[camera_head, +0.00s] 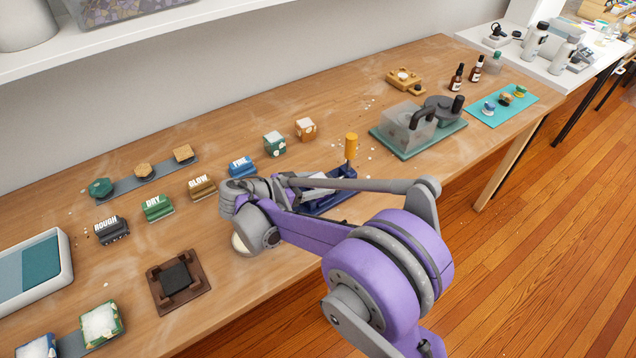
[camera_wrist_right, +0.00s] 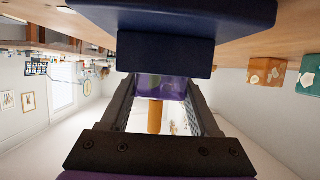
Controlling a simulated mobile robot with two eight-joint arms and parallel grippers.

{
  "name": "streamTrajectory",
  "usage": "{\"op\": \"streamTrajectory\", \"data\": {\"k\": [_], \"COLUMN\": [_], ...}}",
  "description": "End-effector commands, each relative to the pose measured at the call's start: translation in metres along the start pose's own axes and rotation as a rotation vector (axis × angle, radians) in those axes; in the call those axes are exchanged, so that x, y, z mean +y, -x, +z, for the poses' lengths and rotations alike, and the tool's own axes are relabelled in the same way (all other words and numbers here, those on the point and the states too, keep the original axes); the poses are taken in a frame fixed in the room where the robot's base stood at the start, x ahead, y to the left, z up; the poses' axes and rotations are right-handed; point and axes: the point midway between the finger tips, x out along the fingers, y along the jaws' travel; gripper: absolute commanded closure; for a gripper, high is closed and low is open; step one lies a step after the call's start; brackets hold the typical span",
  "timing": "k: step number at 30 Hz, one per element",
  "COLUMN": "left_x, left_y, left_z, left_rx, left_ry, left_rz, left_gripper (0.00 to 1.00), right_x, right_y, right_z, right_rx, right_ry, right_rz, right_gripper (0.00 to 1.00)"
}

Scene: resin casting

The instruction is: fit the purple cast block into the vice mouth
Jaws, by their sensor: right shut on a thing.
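The purple cast block (camera_wrist_right: 160,88) is between the dark fingers of my right gripper (camera_wrist_right: 162,92) in the right wrist view. It is right against or just beside the dark blue vice jaw (camera_wrist_right: 165,55); I cannot tell whether it touches or sits in the mouth. The vice's orange handle (camera_wrist_right: 155,116) shows behind it. In the head view the blue vice (camera_head: 331,203) with its orange handle (camera_head: 351,147) stands near the table's front edge, partly covered by my purple right arm. The block cannot be made out there. My left gripper is not in view.
Labelled blocks, such as the blue one (camera_head: 242,166) and the brown one (camera_head: 202,188), stand left of the vice. A dark brown frame (camera_head: 180,282) lies at the front left. A clear tank (camera_head: 408,127) stands on a green mat to the right. The wooden table (camera_head: 120,265) has bare patches between.

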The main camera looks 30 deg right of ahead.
Motion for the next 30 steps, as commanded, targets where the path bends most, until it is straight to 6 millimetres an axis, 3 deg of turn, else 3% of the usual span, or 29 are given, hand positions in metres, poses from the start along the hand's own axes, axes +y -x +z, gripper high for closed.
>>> {"op": "streamTrajectory", "data": {"k": [4, 5, 9, 20, 23, 30], "left_x": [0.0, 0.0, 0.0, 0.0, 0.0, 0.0], "left_y": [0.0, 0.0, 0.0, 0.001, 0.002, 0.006], "left_z": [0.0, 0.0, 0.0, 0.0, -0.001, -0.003], "left_rx": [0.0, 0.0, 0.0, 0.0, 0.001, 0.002], "left_ry": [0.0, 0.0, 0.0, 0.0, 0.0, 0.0], "left_rz": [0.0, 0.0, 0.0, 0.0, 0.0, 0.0], "left_gripper": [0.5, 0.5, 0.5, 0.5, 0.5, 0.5], "right_x": [0.0, 0.0, 0.0, 0.0, -0.001, -0.001], "right_y": [0.0, 0.0, 0.0, 0.003, 0.015, 0.065], "right_z": [0.0, 0.001, 0.0, -0.001, -0.001, -0.001], "right_rx": [0.0, 0.0, 0.0, 0.0, -0.001, -0.001], "right_ry": [0.0, 0.0, 0.0, 0.001, 0.001, 0.002], "right_rz": [0.0, 0.0, 0.0, -0.001, -0.003, -0.004], "right_gripper": [1.0, 0.34, 0.09, 0.08, 0.08, 0.08]}}
